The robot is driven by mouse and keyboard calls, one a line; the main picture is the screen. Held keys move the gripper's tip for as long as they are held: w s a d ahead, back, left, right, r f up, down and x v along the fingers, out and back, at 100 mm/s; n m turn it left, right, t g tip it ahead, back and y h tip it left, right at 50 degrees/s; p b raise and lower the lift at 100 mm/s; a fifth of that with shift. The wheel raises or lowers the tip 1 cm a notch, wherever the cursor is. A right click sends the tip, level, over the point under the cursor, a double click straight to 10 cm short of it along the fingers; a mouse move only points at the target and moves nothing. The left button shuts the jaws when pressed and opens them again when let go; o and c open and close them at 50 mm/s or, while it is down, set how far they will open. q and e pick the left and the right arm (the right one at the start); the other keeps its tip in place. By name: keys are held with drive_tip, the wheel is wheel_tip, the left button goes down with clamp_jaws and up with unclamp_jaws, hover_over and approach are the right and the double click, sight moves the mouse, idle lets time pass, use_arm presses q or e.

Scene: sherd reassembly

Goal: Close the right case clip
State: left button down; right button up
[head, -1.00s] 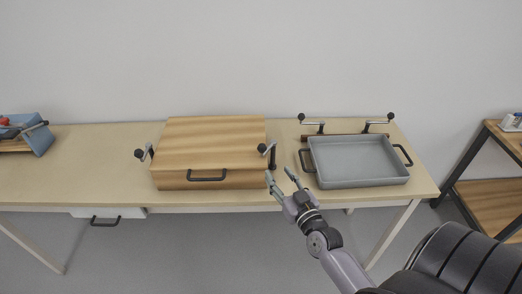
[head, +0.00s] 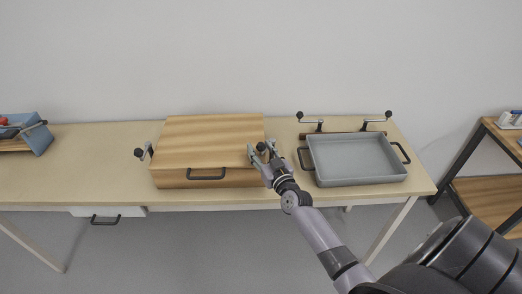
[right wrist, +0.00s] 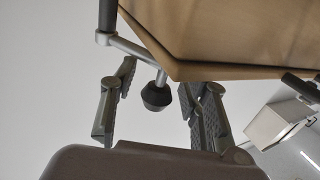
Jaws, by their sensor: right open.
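The wooden case (head: 208,138) lies on the table with its lid down and a dark handle (head: 206,174) on its front. The right case clip (right wrist: 132,48) is a metal lever with a black knob (right wrist: 156,96) at the case's right side. My right gripper (head: 261,149) is at this clip and hides most of it in the head view. In the right wrist view my right gripper (right wrist: 158,82) is open, with the knob between its fingers and a gap on both sides. The left clip (head: 144,152) stands out at the case's left side. My left gripper is not in view.
A grey tray (head: 322,180) with dark handles sits right of the case, with two black-knobbed levers (head: 374,122) behind it. A blue bin (head: 38,139) is at the far left. A shelf (head: 490,190) stands at the right.

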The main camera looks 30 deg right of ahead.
clamp_jaws()
idle(0.3)
idle(0.4)
